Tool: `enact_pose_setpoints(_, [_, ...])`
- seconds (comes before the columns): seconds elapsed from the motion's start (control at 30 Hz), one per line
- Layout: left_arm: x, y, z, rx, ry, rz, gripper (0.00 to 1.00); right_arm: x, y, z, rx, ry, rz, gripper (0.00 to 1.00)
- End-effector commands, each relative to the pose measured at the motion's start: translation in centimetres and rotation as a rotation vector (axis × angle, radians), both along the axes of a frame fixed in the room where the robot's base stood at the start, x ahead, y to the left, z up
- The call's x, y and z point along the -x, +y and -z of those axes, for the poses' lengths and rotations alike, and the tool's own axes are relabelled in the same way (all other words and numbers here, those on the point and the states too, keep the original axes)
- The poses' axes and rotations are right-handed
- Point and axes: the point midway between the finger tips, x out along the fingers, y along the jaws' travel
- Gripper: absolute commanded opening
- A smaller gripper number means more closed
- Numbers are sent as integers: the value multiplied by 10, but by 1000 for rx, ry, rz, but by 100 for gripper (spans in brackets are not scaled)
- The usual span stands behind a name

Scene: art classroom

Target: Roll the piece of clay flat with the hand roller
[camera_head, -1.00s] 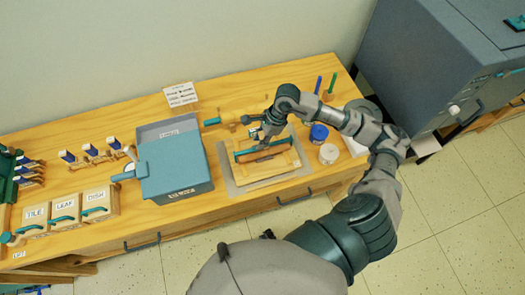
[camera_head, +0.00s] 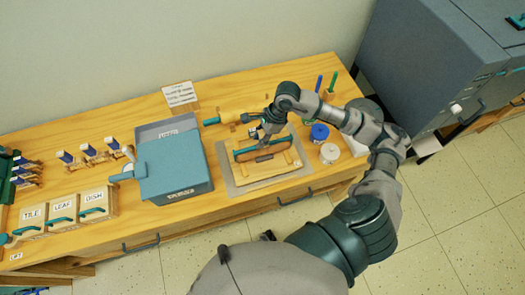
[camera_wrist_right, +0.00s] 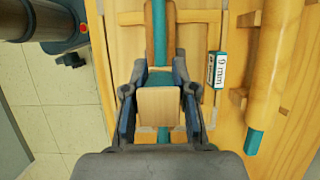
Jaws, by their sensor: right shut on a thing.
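My right gripper (camera_head: 265,138) is over the board and shut on the pale wooden grip block (camera_wrist_right: 159,106) of the hand roller. The roller's long teal bar (camera_head: 243,152) lies across the wooden board (camera_head: 250,176); in the right wrist view the bar (camera_wrist_right: 159,30) runs under the fingers. A brown-orange strip shows just under the bar in the head view; I cannot tell how much of it is clay. The clay is mostly hidden by the roller and gripper. My left gripper is not in view.
The board lies on a grey mat (camera_head: 235,187). A wooden rolling pin (camera_head: 245,115) lies behind; a "9 mm" labelled block (camera_wrist_right: 216,70) is beside the roller. Blue-lidded (camera_head: 319,132) and white (camera_head: 329,153) jars stand right, a blue-grey bin (camera_head: 175,172) left.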

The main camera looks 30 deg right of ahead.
Motion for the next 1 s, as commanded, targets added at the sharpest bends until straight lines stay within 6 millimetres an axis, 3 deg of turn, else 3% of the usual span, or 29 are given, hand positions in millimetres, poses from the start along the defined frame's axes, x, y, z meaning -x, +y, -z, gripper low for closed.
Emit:
enact_pose_setpoints(0.67, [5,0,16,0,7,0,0,-29,-6,8,0,4,-2,0])
enact_pose_setpoints(1.0, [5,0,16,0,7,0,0,-28,-6,9,1,7,-2,0])
